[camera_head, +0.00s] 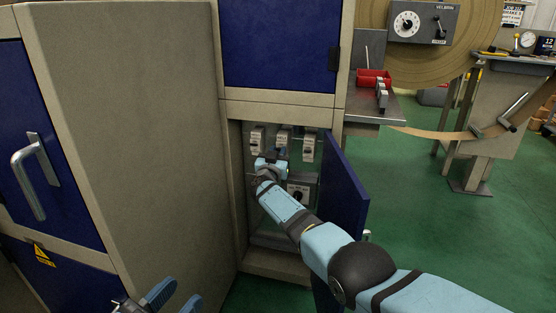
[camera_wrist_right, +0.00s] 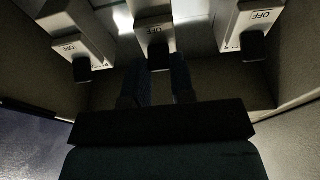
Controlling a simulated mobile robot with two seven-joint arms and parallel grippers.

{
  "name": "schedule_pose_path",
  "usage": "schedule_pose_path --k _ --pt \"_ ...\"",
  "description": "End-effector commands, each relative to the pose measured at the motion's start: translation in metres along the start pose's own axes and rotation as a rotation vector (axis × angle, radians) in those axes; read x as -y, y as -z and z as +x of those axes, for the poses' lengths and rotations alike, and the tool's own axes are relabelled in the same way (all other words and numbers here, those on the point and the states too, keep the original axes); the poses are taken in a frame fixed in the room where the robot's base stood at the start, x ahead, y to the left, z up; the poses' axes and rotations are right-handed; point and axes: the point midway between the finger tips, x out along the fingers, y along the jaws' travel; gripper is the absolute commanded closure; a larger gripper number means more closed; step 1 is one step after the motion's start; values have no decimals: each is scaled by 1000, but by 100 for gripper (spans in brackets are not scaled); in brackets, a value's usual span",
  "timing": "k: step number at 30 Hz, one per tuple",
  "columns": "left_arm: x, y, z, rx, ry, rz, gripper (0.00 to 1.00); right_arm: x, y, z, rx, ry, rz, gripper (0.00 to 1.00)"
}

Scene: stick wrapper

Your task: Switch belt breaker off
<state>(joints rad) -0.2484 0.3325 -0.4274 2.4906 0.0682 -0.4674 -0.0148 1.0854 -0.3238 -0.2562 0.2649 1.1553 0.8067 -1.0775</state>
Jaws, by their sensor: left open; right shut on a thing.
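Three grey breakers sit in a row inside the open cabinet compartment: left (camera_head: 257,140), middle (camera_head: 283,138) and right (camera_head: 308,146). I cannot read which one is the belt breaker. My right gripper (camera_head: 273,157) reaches into the compartment. In the right wrist view its fingers (camera_wrist_right: 160,76) are shut on the black lever of the middle breaker (camera_wrist_right: 155,28). The left breaker (camera_wrist_right: 68,32) and right breaker (camera_wrist_right: 250,20) show OFF labels and black levers; the fingers are apart from both. My left gripper (camera_head: 160,302) is open and empty at the bottom edge.
The blue compartment door (camera_head: 346,185) stands open just right of my right arm. A dark rotary switch (camera_head: 298,192) sits below the breakers. Beige cabinet walls (camera_head: 150,130) close off the left. A red tray (camera_head: 372,77) stands on a shelf.

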Motion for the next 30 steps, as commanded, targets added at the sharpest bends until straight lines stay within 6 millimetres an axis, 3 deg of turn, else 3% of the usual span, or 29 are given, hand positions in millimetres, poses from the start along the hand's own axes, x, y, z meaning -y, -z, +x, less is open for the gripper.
schedule_pose_path --k 13,14,16,30 --pt "2 1 1 -21 2 36 57 0 0 0 -43 5 1 100" --pt "2 1 1 -21 2 36 57 0 0 0 -43 5 1 70" --pt "2 1 1 -21 2 36 57 0 0 0 -43 4 1 54" --pt "2 5 2 -14 0 24 57 -3 -2 -2 -41 4 1 51"
